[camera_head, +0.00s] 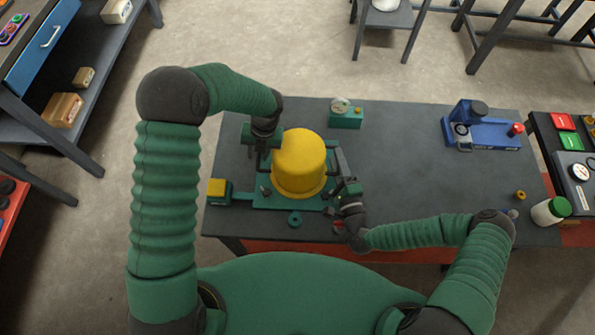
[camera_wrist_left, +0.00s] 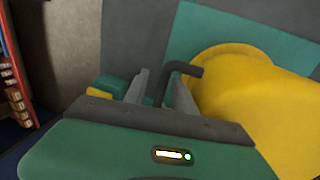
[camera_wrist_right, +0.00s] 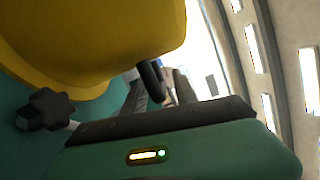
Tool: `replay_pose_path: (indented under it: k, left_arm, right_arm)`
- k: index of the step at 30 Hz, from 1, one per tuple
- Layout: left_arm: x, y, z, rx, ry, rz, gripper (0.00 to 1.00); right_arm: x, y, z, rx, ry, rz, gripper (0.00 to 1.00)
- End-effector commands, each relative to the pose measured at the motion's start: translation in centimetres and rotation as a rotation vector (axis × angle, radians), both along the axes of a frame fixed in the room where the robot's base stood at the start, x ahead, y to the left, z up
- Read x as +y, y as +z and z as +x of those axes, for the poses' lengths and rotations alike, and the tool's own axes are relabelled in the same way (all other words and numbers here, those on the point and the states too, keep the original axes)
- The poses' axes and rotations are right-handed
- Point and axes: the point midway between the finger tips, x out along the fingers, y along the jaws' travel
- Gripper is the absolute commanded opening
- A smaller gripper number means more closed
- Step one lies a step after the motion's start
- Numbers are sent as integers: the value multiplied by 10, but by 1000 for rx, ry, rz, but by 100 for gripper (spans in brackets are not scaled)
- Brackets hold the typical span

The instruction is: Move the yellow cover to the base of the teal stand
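The yellow cover (camera_head: 299,163) is a dome with a wide lower rim and dark side handles. It is over the teal stand's base plate (camera_head: 262,201); I cannot tell whether it rests on it. My left gripper (camera_head: 272,143) is at its left side; in the left wrist view a dark bent handle (camera_wrist_left: 186,67) shows between the fingers. My right gripper (camera_head: 341,183) is at its right side, with the other handle (camera_wrist_right: 152,78) between the fingers in the right wrist view. Whether either gripper is closed on its handle is unclear. The cover hides what is beneath.
A teal box with a gauge (camera_head: 346,116) stands behind the cover. A small teal box with a yellow top (camera_head: 217,190) is at left, a teal ring (camera_head: 295,219) in front. A blue device (camera_head: 480,130) and white jar (camera_head: 550,210) are at right. The table's middle right is clear.

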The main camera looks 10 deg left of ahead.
Motion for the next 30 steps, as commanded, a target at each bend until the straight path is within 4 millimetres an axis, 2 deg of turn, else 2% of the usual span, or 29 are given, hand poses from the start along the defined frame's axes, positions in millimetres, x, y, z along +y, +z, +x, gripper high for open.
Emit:
replay_pose_path:
  k: [1,9,30]
  left_arm:
    - [0,0,0,0,0,-1,33]
    - [-1,-1,0,0,0,-2,68]
    - [-6,-2,-1,3,-4,-5,68]
  right_arm:
    - [0,0,0,0,-1,0,34]
    - [-1,0,1,-1,-2,-1,34]
    - [-3,-1,1,0,-2,1,34]
